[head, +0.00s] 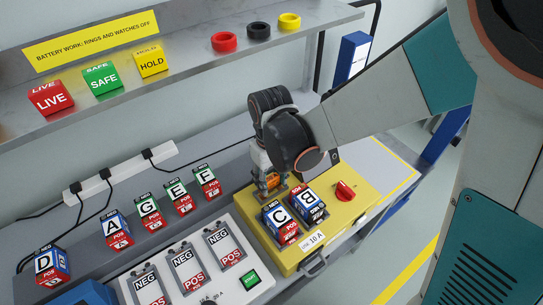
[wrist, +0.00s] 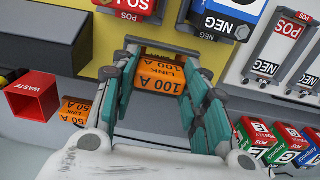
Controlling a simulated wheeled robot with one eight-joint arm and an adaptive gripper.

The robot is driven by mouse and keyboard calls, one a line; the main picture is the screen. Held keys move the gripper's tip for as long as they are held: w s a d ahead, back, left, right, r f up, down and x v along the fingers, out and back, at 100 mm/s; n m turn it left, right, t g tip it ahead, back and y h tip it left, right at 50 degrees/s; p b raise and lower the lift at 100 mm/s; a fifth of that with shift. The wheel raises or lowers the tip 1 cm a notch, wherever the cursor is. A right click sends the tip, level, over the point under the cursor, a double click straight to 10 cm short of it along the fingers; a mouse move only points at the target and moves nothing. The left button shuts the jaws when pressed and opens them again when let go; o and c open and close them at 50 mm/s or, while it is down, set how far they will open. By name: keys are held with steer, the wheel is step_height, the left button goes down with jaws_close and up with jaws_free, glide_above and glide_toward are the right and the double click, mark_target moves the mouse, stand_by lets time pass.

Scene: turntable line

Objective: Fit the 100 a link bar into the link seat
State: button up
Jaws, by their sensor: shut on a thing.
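The orange 100 A link bar (wrist: 160,78) is between the fingers of my gripper (wrist: 162,95) in the wrist view, its "LINK 100 A" print showing upside down. In the head view my gripper (head: 268,178) points down over the far left corner of the yellow box (head: 340,205), and a bit of orange bar (head: 270,182) shows between the fingers. My gripper is shut on the bar. The link seat is mostly hidden by my gripper and the bar. I cannot tell whether the bar touches it.
Batteries C (head: 280,220) and B (head: 308,205) stand on the yellow box close to my gripper, near a red knob (head: 345,191). A white charger (head: 190,270) is at the left. A red waste bin (wrist: 33,97) and an orange 50 A link bar (wrist: 76,110) are in the wrist view.

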mark_target(271, 178)
steer(key=shift+f+b, duration=0.4)
steer(key=shift+f, duration=0.65)
steer(key=shift+f, duration=0.15)
steer(key=o, duration=1.2)
steer(key=shift+o, duration=0.2)
step_height(271, 178, up, 12)
steer(key=p, duration=0.8)
steer(key=shift+r+p, duration=0.2)
steer(key=shift+p, duration=0.15)
